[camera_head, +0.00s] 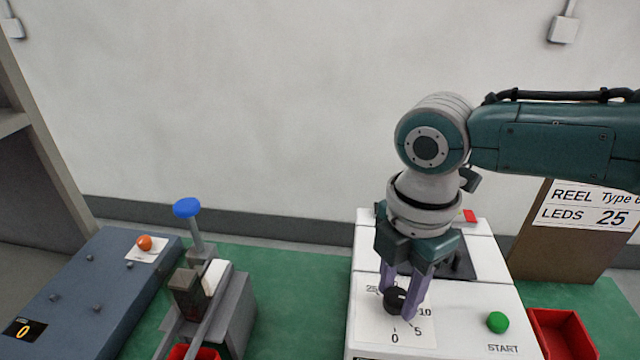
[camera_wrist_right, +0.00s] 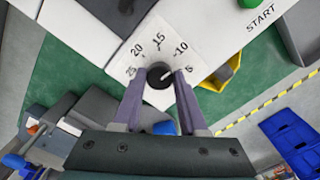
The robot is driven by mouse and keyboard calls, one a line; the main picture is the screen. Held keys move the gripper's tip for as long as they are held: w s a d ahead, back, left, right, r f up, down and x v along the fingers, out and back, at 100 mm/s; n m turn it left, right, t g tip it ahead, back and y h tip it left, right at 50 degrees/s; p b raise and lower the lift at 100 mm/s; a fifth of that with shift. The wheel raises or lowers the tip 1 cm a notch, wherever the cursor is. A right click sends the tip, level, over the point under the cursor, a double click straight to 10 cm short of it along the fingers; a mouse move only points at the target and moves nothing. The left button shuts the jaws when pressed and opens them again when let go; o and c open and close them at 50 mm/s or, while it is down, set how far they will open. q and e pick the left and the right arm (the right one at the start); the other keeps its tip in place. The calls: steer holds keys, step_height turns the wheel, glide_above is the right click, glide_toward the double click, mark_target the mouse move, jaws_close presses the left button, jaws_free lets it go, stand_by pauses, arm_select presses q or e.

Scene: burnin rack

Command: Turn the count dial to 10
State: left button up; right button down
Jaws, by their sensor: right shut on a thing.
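The count dial is a black round knob (camera_head: 394,302) on a white plate (camera_head: 368,322) printed with numbers, on top of a white machine. It also shows in the right wrist view (camera_wrist_right: 157,80), with 25, 20, 15, 10 and 5 around it. A white line on the knob points to the right in the wrist view, close to the 5 and slightly toward the 10. My right gripper (camera_head: 398,297) points down from above, its two purple fingers shut on the knob's sides. Part of the scale is hidden by the fingers. My left gripper is not in view.
A green START button (camera_head: 497,322) sits right of the dial. A red bin (camera_head: 562,335) and a sign board reading LEDS 25 (camera_head: 548,240) stand further right. A blue-knobbed lever press (camera_head: 187,208) and a grey panel (camera_head: 85,285) stand left. Green surface between them is clear.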

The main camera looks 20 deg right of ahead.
mark_target(397, 297)
steer(key=shift+n, duration=0.6)
steer(key=shift+r, duration=0.1)
steer(key=shift+a, duration=0.1)
steer(key=shift+c, duration=2.2)
jaws_free()
step_height(397, 297, up, 10)
